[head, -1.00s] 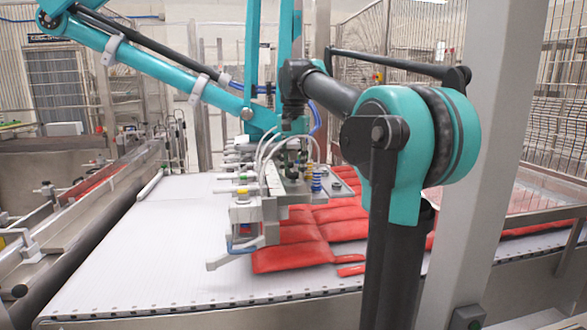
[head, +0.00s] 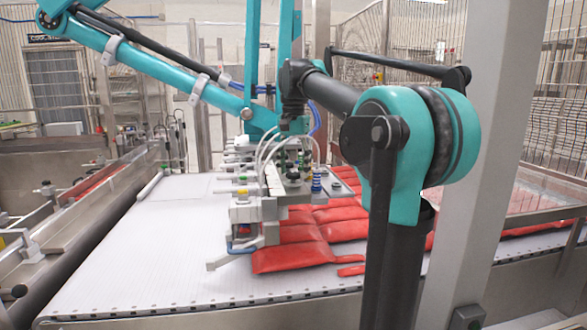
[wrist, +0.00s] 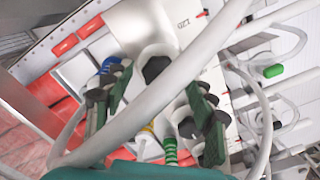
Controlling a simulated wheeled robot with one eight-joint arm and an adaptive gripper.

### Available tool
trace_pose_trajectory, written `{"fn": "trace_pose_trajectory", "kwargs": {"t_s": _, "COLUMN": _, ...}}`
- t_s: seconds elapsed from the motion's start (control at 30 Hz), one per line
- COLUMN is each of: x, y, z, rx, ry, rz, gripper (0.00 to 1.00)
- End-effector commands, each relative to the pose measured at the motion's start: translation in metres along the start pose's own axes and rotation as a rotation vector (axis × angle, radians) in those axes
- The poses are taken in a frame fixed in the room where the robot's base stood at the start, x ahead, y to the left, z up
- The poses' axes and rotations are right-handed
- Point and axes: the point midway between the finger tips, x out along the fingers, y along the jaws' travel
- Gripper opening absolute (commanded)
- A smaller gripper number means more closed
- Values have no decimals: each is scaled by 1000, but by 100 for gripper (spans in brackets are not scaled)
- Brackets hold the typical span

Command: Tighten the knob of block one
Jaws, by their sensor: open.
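The vacuum picker head (head: 268,208) hangs over the white conveyor. It is a row of grey and white blocks with pale hoses and small coloured fittings. In the wrist view, my gripper (wrist: 155,98) is open, with dark green and black fingers at left and right. A round black knob (wrist: 156,68) on a pale housing shows between the fingers, apart from both as far as I can see. Another dark round part (wrist: 188,127) sits lower, near the right finger. A thick pale hose (wrist: 165,95) crosses in front and hides part of this. I cannot tell which block is block one.
Red packs (head: 292,254) lie on the white conveyor (head: 140,245) below and right of the picker head. Teal picker arms (head: 160,65) hang above. A grey post (head: 480,150) stands at the right. Several loose hoses (wrist: 275,75) crowd the wrist view. The conveyor's left part is clear.

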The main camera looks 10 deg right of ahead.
Motion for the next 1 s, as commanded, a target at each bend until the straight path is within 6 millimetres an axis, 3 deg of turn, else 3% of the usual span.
{"fn": "trace_pose_trajectory", "kwargs": {"t_s": 0.27, "x": -8, "y": 0, "z": 0, "rx": 0, "ry": 0, "rz": 0, "gripper": 56}}
{"fn": "trace_pose_trajectory", "kwargs": {"t_s": 0.7, "x": -88, "y": 0, "z": 0, "rx": 0, "ry": 0, "rz": 0, "gripper": 56}}
{"fn": "trace_pose_trajectory", "kwargs": {"t_s": 1.0, "x": -118, "y": 0, "z": 0, "rx": 0, "ry": 0, "rz": 0, "gripper": 56}}
